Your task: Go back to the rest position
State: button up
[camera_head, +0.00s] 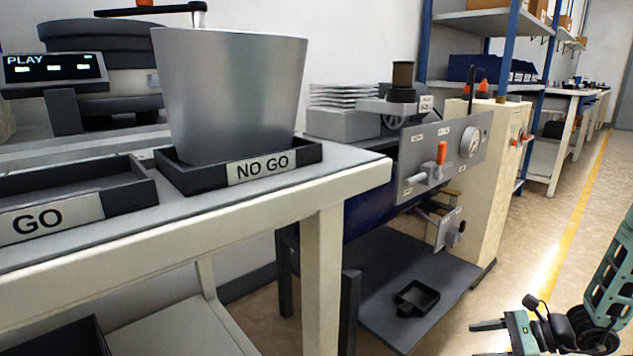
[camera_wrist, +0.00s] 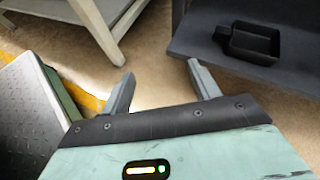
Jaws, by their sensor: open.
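My gripper (camera_head: 490,325) is low at the bottom right of the head view, over the floor and to the right of the machine's dark lower shelf. In the wrist view my gripper (camera_wrist: 160,73) has its two fingers apart, with bare floor between them. It is open and holds nothing. My arm rises along the right edge of the head view, partly cut off by the frame.
A metal bucket (camera_head: 232,95) stands in the NO GO tray (camera_head: 200,180), beside the GO tray (camera_head: 130,198) on the bench. A small black tray (camera_head: 416,298), also in the wrist view (camera_wrist: 255,43), sits on the lower shelf (camera_head: 385,325). The aisle floor (camera_head: 570,190) is clear.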

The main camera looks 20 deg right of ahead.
jog(key=a+r+n+g+h, duration=0.5)
jog(key=a+r+n+h, duration=0.4)
jog(key=a+r+n, duration=1.45)
jog(key=s+a+r+n+g+p, duration=0.2)
jog(key=s+a+r+n+p, duration=0.25)
jog(key=s+a, duration=0.25)
jog(key=s+a+r+n+g+p, duration=0.1)
jog(key=s+a+r+n+p, duration=0.3)
jog(key=s+a, duration=0.35)
notch_tip(320, 180, up, 36)
jog(key=p, duration=3.6)
jog(key=shift+w+f, duration=0.2)
jog(key=shift+w, duration=0.2)
jog(key=shift+a, duration=0.1)
